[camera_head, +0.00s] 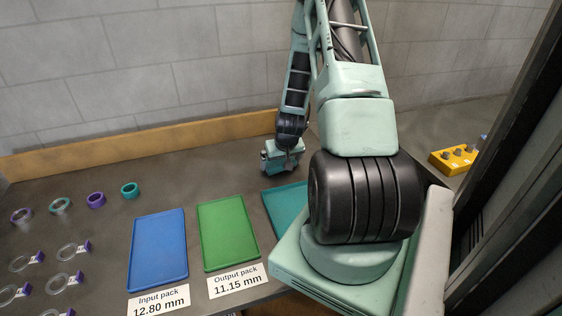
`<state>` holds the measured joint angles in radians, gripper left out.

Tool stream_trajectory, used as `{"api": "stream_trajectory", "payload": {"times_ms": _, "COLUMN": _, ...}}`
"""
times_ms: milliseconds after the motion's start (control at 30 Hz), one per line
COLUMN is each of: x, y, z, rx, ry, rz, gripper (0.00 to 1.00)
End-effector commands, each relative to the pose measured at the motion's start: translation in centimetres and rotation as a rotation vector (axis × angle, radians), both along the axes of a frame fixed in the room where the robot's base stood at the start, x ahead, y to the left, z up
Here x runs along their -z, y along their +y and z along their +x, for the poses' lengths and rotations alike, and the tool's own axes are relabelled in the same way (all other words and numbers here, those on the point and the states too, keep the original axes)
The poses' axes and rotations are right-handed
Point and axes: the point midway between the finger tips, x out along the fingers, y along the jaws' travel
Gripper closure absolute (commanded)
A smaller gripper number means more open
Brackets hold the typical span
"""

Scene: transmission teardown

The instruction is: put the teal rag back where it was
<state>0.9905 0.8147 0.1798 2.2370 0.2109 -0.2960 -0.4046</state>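My gripper (281,164) is low over the back of the table, near the wooden back rail. It is small in the view and its fingers are not clear, so I cannot tell whether it is open or shut. Teal-green shows at its lower end, but I cannot tell whether this is cloth or part of the gripper. A flat teal piece (281,203) lies on the table nearer than the gripper, right of the green tray. My arm hides its right part; it looks like a tray with a rim. I cannot clearly make out a teal rag.
A blue tray (158,250) and a green tray (229,233) lie left of my arm, with labels in front. Several rings, including a teal one (130,190), and several clear purple-tagged rings lie at left. A wooden rail (140,150) edges the back.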

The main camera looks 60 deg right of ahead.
Motion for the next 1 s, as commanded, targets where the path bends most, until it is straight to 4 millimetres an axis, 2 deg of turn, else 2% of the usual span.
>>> {"api": "stream_trajectory", "payload": {"times_ms": 200, "x": 0.0, "y": 0.0, "z": 0.0, "rx": -0.001, "ry": 0.000, "rz": 0.001, "gripper": 0.00}}
{"api": "stream_trajectory", "payload": {"times_ms": 367, "x": -0.8, "y": 0.1, "z": -0.1, "rx": -0.002, "ry": 0.000, "rz": -0.001, "gripper": 0.00}}
{"api": "stream_trajectory", "payload": {"times_ms": 800, "x": -7.7, "y": 1.9, "z": -2.3, "rx": -0.001, "ry": -0.002, "rz": -0.004, "gripper": 0.00}}
{"api": "stream_trajectory", "payload": {"times_ms": 1000, "x": -10.2, "y": 2.6, "z": -3.1, "rx": 0.000, "ry": -0.002, "rz": -0.001, "gripper": 0.00}}
